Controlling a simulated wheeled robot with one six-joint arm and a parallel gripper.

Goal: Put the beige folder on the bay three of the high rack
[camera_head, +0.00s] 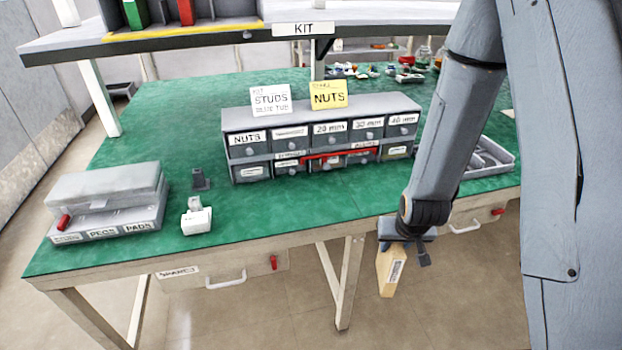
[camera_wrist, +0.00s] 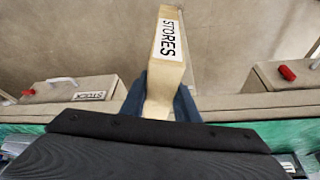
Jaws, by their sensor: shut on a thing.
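The beige folder (camera_head: 391,273) hangs from my gripper (camera_head: 407,243), in front of the table's near edge and below the tabletop, over the floor. In the wrist view my gripper (camera_wrist: 163,92) is shut on the folder (camera_wrist: 161,75), whose spine label reads STORES. The high rack (camera_head: 215,24) stands on the raised shelf at upper left, far from my gripper. Its top is cut off by the picture. A green folder (camera_head: 135,14) and a red folder (camera_head: 186,11) stand in it. Bay numbers cannot be read.
The green table (camera_head: 350,205) carries a drawer cabinet (camera_head: 320,112) with STUDS and NUTS cards, a grey case (camera_head: 105,190) at left and a tray (camera_head: 488,160) behind my arm. The raised shelf (camera_head: 400,27) bears a KIT label. Drawers with handles hang under the table.

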